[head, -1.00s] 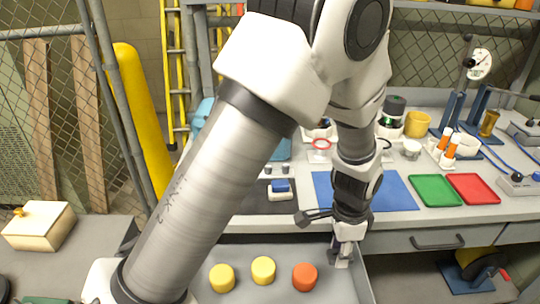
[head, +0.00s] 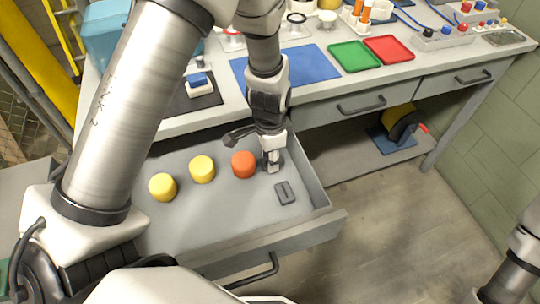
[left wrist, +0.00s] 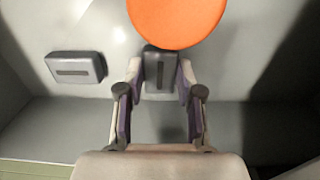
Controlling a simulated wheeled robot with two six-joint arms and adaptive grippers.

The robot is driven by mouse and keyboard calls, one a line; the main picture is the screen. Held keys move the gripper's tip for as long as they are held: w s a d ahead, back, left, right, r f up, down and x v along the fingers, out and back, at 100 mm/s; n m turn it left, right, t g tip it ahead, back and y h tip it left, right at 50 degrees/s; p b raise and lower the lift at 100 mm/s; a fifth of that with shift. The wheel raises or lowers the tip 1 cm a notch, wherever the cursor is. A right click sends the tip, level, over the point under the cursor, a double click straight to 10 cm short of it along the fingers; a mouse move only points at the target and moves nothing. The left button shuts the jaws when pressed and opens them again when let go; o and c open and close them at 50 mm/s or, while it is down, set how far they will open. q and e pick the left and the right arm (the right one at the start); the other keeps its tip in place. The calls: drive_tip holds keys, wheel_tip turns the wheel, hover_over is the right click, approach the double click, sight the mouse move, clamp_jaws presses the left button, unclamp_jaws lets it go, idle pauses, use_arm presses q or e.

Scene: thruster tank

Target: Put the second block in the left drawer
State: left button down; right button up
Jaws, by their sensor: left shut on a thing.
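The open left drawer (head: 230,225) holds a dark grey block (head: 285,192) with a slot in its top, lying on the drawer floor. That block also shows at the left of the left wrist view (left wrist: 75,67). My left gripper (head: 272,164) reaches down inside the drawer, just right of an orange cylinder (head: 243,164). In the left wrist view, my left gripper (left wrist: 158,88) is shut on a second dark grey block (left wrist: 160,75), low over or on the floor; I cannot tell if it touches. The orange cylinder (left wrist: 177,18) is close to this block. My right gripper is out of view.
Two yellow cylinders (head: 202,169) stand in the drawer left of the orange one. The drawer's right wall (head: 305,178) is close to my left gripper. The workbench above holds a blue mat (head: 310,66), a green tray (head: 354,56) and a red tray (head: 388,49).

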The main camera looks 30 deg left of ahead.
use_arm(q)
drive_tip(key=shift+s+f, duration=0.1)
drive_tip(key=shift+f, duration=0.05)
drive_tip(key=c, duration=0.7)
unclamp_jaws()
drive_tip(key=shift+c, duration=0.2)
drive_tip(key=shift+r, duration=0.6)
wheel_tip(320, 180, up, 11)
drive_tip(key=p, duration=0.1)
drive_tip(key=shift+r, duration=0.15)
